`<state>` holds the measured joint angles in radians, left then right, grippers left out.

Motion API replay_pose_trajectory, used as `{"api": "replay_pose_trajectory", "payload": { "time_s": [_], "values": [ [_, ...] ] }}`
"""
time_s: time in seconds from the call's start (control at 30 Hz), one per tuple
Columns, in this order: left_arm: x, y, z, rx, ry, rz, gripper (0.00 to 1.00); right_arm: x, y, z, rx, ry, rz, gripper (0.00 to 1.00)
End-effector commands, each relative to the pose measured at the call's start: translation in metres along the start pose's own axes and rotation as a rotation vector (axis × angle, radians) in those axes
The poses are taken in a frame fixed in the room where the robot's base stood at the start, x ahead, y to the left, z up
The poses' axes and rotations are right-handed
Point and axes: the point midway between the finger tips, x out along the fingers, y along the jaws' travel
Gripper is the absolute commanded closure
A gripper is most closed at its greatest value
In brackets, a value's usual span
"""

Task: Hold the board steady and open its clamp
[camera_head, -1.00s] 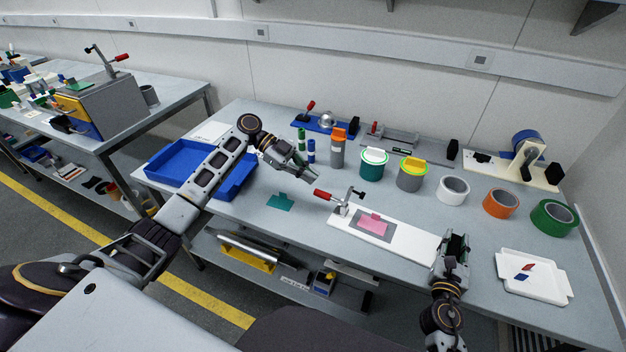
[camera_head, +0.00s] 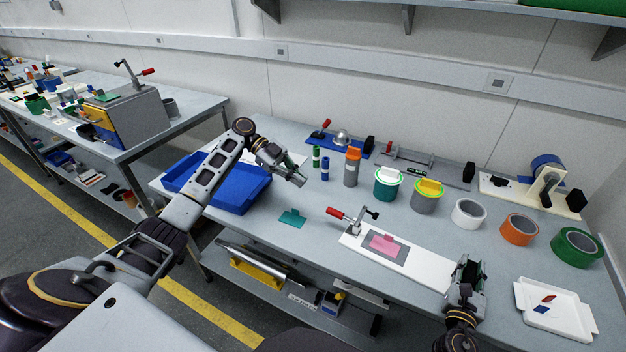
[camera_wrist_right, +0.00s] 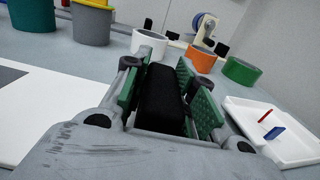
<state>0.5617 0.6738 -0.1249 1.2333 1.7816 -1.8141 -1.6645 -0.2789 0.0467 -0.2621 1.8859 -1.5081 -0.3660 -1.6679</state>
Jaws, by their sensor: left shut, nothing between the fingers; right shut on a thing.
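The white board (camera_head: 425,268) lies on the bench. It carries a dark grey square (camera_head: 372,251) with a pink tabbed card (camera_head: 384,243) on it. The clamp (camera_head: 356,226) stands at its left end, its red handle (camera_head: 335,213) pointing left and its black-tipped arm reaching right. I cannot tell whether the tip presses on anything. My right gripper (camera_head: 468,272) is at the board's right end, shut on a black block (camera_wrist_right: 160,100) between its green pads. My left gripper (camera_head: 300,181) is shut and empty, above the bench, left of and behind the red handle, apart from it.
A blue bin (camera_head: 240,197) sits under my left arm. A teal card (camera_head: 292,217) lies left of the board. Behind are an orange-topped bottle (camera_head: 351,168), cans, and tape rolls including an orange one (camera_head: 519,229). A white tray (camera_head: 575,325) is at the right.

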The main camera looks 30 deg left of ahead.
Motion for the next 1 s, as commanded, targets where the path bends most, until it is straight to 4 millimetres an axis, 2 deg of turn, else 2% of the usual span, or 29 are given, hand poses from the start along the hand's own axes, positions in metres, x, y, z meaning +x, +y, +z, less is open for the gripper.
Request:
{"api": "replay_pose_trajectory", "payload": {
  "time_s": [0.17,0.2,0.4,1.0],
  "values": [
    [0.000,0.000,0.000,0.000,0.000,0.000,1.00,-0.001,0.000,-0.004,-0.001,0.007,0.000,1.00],
    [0.000,0.000,0.000,0.000,0.000,0.000,1.00,-0.001,0.000,-0.004,-0.001,0.007,0.000,0.72],
    [0.000,0.000,0.000,0.000,0.000,0.000,1.00,-0.001,0.000,-0.002,-0.001,0.004,0.000,0.48],
    [0.000,0.000,0.000,0.000,0.000,0.000,1.00,0.000,0.000,0.006,0.001,0.000,-0.001,0.48]
  ]
}}
